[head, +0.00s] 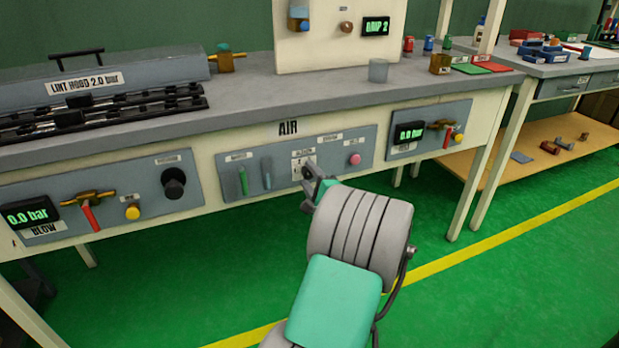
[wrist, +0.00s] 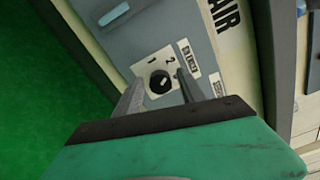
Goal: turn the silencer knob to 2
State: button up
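The black silencer knob (wrist: 159,83) sits on a white plate (wrist: 151,68) marked 1 and 2 on the grey air panel. A light mark shows on the knob, but I cannot tell surely which number it points to. My gripper (wrist: 160,77) is open, with one finger on each side of the knob in the wrist view. I see gaps there, but cannot tell how far the fingertips are from the panel. In the head view my gripper (head: 309,178) is in front of the plate (head: 300,165) and hides the knob.
On the same panel are a green handle (head: 243,181), a grey-blue handle (head: 266,173) and a pink button (head: 354,159). The blow panel (head: 130,205) is to the left and another 0.0 bar panel (head: 430,140) to the right. The bench top (head: 270,100) overhangs them.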

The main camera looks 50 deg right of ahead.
jog(key=shift+o, duration=0.3)
jog(key=p+v, duration=0.1)
jog(key=v, duration=0.6)
jog(key=shift+s+a, duration=0.2)
jog(key=shift+s, duration=0.15)
jog(key=shift+p, duration=0.3)
